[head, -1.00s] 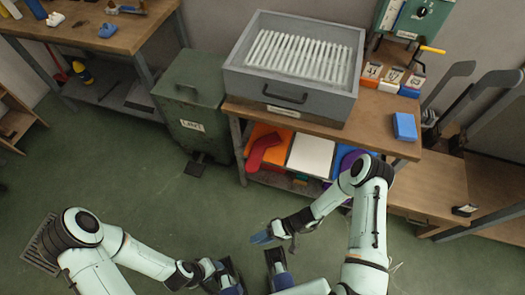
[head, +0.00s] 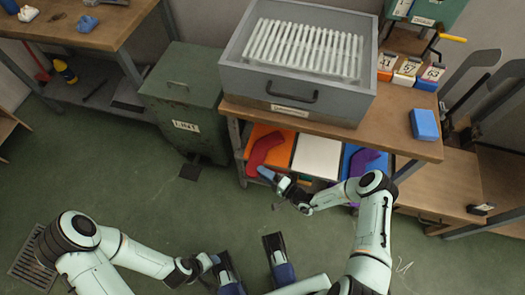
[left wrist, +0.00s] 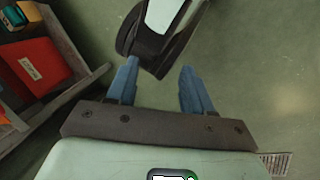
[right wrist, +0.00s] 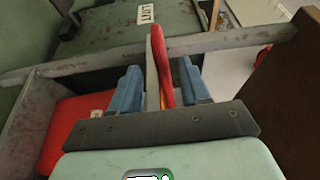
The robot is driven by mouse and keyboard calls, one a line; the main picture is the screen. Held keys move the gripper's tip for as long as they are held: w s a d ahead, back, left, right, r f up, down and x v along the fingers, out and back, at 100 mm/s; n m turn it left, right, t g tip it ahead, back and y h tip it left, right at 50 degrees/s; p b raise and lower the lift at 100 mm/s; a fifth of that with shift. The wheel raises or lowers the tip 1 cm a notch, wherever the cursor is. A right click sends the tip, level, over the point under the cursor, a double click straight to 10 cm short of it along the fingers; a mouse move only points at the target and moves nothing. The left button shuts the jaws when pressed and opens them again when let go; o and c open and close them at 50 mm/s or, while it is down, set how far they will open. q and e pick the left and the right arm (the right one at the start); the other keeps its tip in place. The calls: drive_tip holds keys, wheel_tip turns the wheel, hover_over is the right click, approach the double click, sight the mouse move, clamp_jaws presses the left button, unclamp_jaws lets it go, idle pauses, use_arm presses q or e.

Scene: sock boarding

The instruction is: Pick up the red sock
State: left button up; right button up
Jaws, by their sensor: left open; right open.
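The red sock (head: 262,152) lies on an orange panel (head: 284,150) on the shelf under the workbench, in the head view. My right gripper (head: 272,180) is open at the sock's lower end. In the right wrist view the sock (right wrist: 160,58) shows as a thin upright red strip between the two blue fingers of my right gripper (right wrist: 162,85), which are apart. Whether either finger touches it I cannot tell. My left gripper (head: 208,264) is low in the head view, away from the shelf. The left wrist view shows my left gripper (left wrist: 158,88) open and empty.
A white panel (head: 316,158) and a purple sock (head: 368,163) lie right of the red sock. The bench edge (head: 330,130) overhangs the shelf. A green bin (head: 185,105) stands at the left. A red box (right wrist: 72,125) sits low in the right wrist view. The floor is mostly clear.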

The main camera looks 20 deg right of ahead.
sight(253, 166)
drive_tip(key=b+x, duration=0.1)
drive_tip(key=x, duration=0.4)
drive_tip(key=shift+a+r, duration=0.1)
drive_tip(key=shift+a, duration=0.05)
drive_tip(key=c, duration=0.8)
use_arm(q)
drive_tip(key=shift+w+a+f+t, duration=0.25)
drive_tip(key=shift+w+f, duration=0.2)
drive_tip(key=shift+w, duration=0.15)
drive_tip(key=shift+w+a+f+t, duration=0.15)
drive_tip(key=shift+w+a+f, duration=0.1)
drive_tip(key=shift+w+f, duration=0.25)
drive_tip(key=shift+r, duration=0.15)
use_arm(e)
drive_tip(key=shift+r, duration=0.15)
